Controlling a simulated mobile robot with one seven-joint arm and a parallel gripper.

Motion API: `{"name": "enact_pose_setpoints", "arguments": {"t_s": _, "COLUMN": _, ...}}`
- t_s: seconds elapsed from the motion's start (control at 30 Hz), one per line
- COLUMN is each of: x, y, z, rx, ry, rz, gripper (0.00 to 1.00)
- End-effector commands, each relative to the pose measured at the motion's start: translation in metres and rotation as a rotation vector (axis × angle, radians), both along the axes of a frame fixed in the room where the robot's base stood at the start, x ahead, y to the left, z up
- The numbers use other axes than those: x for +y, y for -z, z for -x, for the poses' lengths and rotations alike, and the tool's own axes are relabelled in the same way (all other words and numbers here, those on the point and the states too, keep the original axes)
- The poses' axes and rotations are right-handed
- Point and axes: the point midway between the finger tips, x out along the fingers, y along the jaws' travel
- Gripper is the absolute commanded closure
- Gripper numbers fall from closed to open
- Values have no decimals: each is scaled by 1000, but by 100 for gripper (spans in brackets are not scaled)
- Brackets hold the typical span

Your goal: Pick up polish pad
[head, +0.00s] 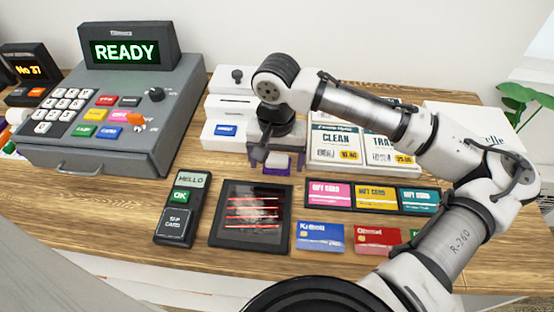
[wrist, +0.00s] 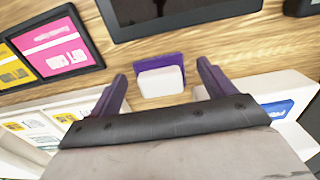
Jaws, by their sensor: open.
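The polish pad looks to be the small block with a white top and a purple base (head: 276,163), lying on the wooden counter behind the black scanner plate. In the wrist view the pad (wrist: 161,82) lies between and just beyond the two purple fingers. My gripper (head: 271,162) points down over the pad, with its fingers apart on either side. It also shows in the wrist view (wrist: 161,83), open and empty. I cannot tell whether a finger touches the pad.
The scanner plate (head: 251,239) and card terminal (head: 183,208) lie in front. A gift card tray (head: 373,209) is to the right, with price signs (head: 334,147) behind it. A white printer (head: 228,133) stands close on the left. A grey cash register (head: 150,120) stands farther left.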

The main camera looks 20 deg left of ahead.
Motion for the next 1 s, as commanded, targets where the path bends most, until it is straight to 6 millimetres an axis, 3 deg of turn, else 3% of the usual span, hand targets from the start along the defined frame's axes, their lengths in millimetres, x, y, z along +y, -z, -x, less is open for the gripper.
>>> {"name": "enact_pose_setpoints", "arguments": {"t_s": 0.23, "x": 0, "y": 2, "z": 0, "rx": -1, "ry": 0, "rz": 0, "gripper": 18}}
{"name": "enact_pose_setpoints", "arguments": {"t_s": 0.6, "x": 0, "y": 2, "z": 0, "rx": -1, "ry": 0, "rz": 0, "gripper": 66}}
{"name": "enact_pose_setpoints", "arguments": {"t_s": 0.87, "x": 0, "y": -1, "z": 0, "rx": -1, "ry": 0, "rz": 0, "gripper": 66}}
{"name": "enact_pose_setpoints", "arguments": {"t_s": 1.0, "x": 1, "y": -17, "z": -1, "rx": -3, "ry": 0, "rz": -2, "gripper": 66}}
